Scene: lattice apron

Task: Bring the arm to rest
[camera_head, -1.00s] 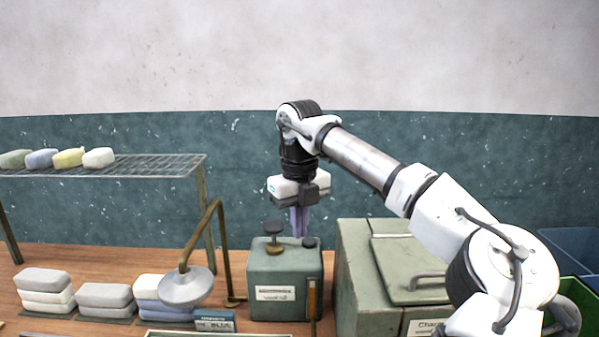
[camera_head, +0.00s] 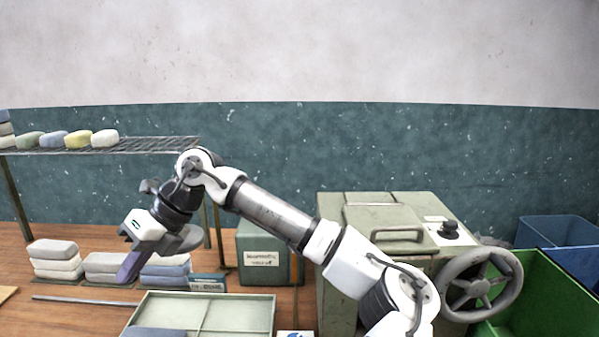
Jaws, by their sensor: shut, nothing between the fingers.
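My gripper (camera_head: 127,274) is at the left of the head view, pointing down and to the left. Its purple fingers are shut with nothing between them. It hangs in front of the soap stacks and hides part of them, left of the pale green divided tray (camera_head: 232,314). My arm reaches in from the lower right.
Stacks of soap-like bars (camera_head: 55,261) stand on the table at left, below a wire rack (camera_head: 150,145) with more bars. A green box (camera_head: 262,255), a larger green chest (camera_head: 380,222), a handwheel (camera_head: 478,285), a green bin (camera_head: 545,300) and a blue bin (camera_head: 560,232) stand rightward.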

